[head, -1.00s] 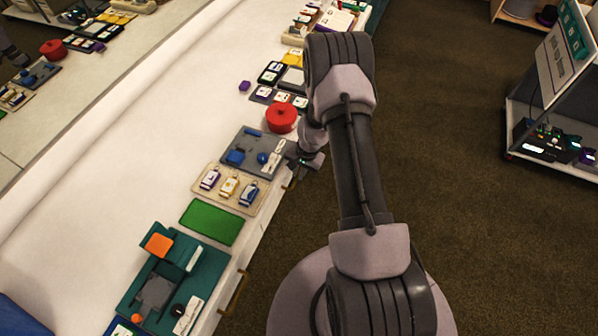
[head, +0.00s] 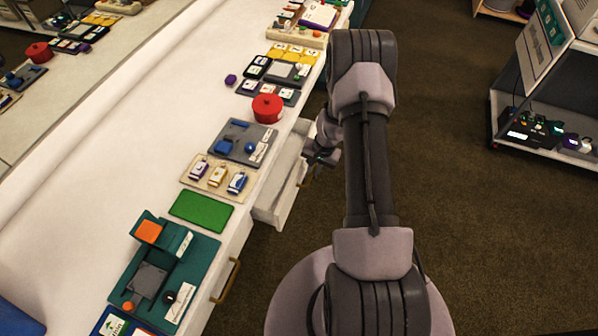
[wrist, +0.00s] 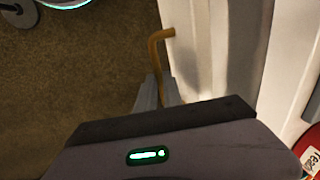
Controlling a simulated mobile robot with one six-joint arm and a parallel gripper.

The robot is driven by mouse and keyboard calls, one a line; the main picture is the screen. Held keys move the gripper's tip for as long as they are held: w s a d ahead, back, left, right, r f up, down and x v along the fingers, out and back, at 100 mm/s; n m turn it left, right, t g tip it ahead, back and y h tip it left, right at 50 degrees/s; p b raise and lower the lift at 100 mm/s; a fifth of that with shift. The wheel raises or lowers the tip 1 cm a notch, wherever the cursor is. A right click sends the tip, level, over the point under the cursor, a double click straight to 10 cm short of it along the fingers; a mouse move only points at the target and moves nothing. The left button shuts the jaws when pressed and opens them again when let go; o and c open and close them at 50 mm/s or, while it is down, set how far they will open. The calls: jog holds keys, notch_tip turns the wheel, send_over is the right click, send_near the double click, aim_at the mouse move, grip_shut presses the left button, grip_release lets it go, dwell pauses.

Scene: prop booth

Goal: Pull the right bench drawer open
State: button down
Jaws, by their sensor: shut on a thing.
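The right bench drawer (head: 272,212) stands partly open in the head view, pulled out from the white bench toward the floor on the right. Its visible inside looks pale and empty; part is hidden by my arm. My gripper (head: 308,172) is at the drawer's front, shut on its brass handle (wrist: 161,50). In the wrist view the handle's bar runs down between the two grey fingers of my gripper (wrist: 158,92), beside the white drawer front.
A second brass handle (head: 229,281) is on the closed bench front nearer to me. A red pot (head: 267,108), a grey tray (head: 232,128) and a green mat (head: 201,210) lie on the bench top. A shelf cart (head: 545,130) stands at right; brown floor between is clear.

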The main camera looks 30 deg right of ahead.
jog(key=s+d+b, duration=0.4)
jog(key=s+d, duration=0.3)
jog(key=s, duration=0.2)
jog(key=shift+s, duration=0.15)
jog(key=shift+d, duration=0.1)
jog(key=c, duration=1.8)
grip_release()
jog(key=shift+o, duration=0.2)
notch_tip(320, 180, up, 17)
jog(key=s+d+p, duration=0.2)
jog(key=p, duration=0.5)
jog(key=shift+s, duration=0.25)
jog(key=shift+r, duration=0.15)
